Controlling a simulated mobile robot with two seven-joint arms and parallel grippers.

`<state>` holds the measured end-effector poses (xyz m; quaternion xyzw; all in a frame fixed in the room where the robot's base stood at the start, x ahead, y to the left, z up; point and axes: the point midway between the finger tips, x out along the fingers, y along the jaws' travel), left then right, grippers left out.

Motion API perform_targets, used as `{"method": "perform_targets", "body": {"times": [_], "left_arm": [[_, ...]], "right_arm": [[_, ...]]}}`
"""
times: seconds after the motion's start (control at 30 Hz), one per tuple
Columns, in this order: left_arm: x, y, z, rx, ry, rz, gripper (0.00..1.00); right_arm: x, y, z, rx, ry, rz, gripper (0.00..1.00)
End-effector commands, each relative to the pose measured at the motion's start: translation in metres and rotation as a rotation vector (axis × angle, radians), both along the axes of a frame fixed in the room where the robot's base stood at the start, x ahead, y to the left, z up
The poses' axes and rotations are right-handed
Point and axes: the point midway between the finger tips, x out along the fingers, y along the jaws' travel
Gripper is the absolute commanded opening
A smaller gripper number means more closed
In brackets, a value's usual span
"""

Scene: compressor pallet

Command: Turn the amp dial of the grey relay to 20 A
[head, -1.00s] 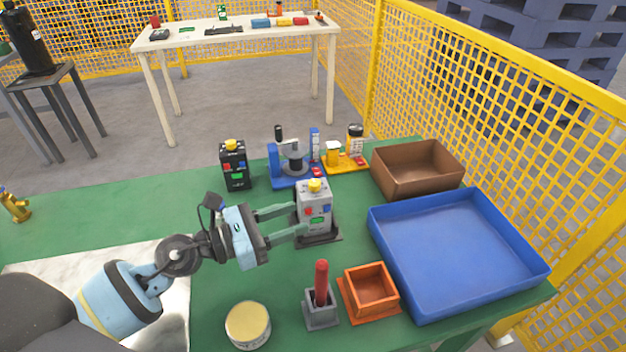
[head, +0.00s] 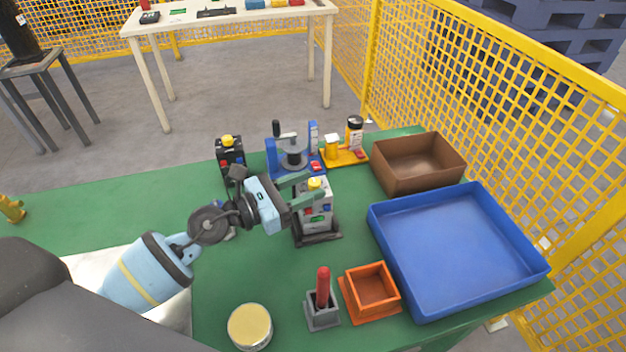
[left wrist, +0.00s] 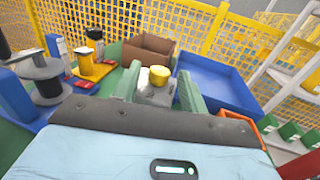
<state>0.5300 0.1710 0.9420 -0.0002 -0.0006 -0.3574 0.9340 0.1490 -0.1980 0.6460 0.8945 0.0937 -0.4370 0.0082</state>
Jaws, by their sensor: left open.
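The grey relay (head: 318,208) stands upright on a dark base on the green table, with a yellow dial (head: 314,183) on top and red, blue and green parts on its front. My left gripper (head: 306,190) is open at the relay's upper part, its green fingers level with the top. In the left wrist view the yellow dial (left wrist: 159,75) shows between the two fingers (left wrist: 159,88), apart from both as far as I can see. The dial's markings are too small to read. My right gripper is not in view.
A black relay (head: 229,152) with a yellow dial, a blue fixture (head: 280,170) and a yellow stand (head: 345,157) are behind. A brown box (head: 418,165) and blue tray (head: 455,245) lie right. An orange box (head: 371,290), red-handled tool (head: 322,295) and round tin (head: 249,327) are in front.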

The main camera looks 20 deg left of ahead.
Motion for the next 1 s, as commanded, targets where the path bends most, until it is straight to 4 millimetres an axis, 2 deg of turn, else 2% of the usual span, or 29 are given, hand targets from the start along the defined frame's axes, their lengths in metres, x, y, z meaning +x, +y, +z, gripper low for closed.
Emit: {"method": "perform_targets", "body": {"times": [0.2, 0.53, 0.87, 1.0], "left_arm": [[0.015, -0.013, 0.0, 0.0, 0.0, 0.0, 0.42], [0.017, -0.016, -0.001, 0.001, 0.001, 0.0, 0.42], [0.017, -0.015, -0.001, 0.001, 0.001, 0.0, 0.0], [0.017, -0.015, -0.003, 0.003, 0.002, -0.012, 0.0]], "right_arm": [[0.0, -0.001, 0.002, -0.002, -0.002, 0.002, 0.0], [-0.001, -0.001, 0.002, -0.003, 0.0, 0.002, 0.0], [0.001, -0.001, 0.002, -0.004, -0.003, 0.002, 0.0], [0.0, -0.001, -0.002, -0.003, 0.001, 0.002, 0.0]]}}
